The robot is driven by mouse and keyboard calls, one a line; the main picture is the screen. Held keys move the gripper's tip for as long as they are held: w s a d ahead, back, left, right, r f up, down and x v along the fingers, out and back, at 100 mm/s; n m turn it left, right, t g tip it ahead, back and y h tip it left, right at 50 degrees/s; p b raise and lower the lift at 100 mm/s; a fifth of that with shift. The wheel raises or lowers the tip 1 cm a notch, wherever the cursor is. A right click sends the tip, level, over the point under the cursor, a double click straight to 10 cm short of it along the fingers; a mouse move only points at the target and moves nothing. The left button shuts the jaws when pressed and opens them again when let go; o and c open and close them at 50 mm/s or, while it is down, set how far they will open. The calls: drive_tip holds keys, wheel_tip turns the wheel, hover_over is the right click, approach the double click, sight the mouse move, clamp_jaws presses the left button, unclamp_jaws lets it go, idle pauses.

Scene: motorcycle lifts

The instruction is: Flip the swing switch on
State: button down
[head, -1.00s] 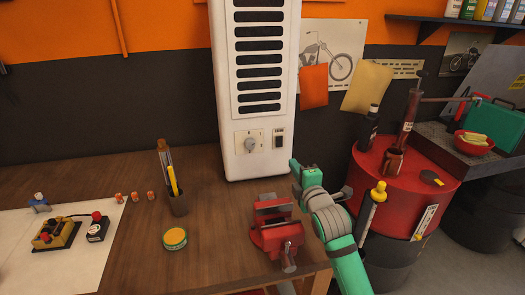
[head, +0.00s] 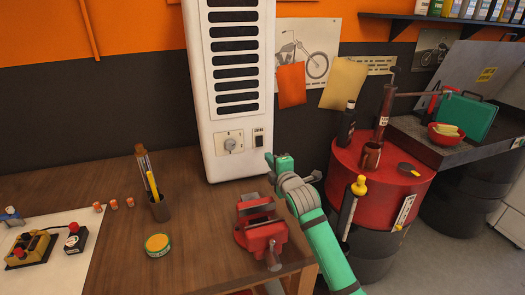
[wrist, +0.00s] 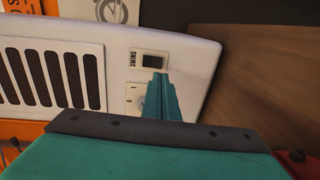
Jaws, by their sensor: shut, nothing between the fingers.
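The swing switch (head: 258,141) is a small black rocker under a "SWING" label, low on the front of a tall white vented unit (head: 197,100). In the wrist view the swing switch (wrist: 154,62) shows close up, just beyond my fingertips. My gripper (head: 268,157) is just below and right of the switch in the head view. In the wrist view my gripper (wrist: 160,77) has its green fingers together and empty, with the tips near the switch's edge. I cannot tell whether they touch it. Which way the rocker is tipped is unclear.
A round dial (head: 230,143) sits left of the switch, partly hidden by my fingers in the wrist view. A red vise (head: 260,232) stands on the wooden bench below my arm. A pen cup (head: 159,207) and a red drum (head: 375,175) stand to either side.

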sight(260, 146)
drive_tip(key=x, duration=0.8)
drive_tip(key=shift+w, duration=0.25)
drive_tip(key=shift+a, duration=0.1)
drive_tip(key=shift+w+a+f, duration=0.1)
drive_tip(key=shift+a, duration=0.05)
drive_tip(key=shift+d, duration=0.25)
drive_tip(key=f+v, duration=0.3)
drive_tip(key=v, duration=1)
drive_tip(key=shift+s, duration=0.5)
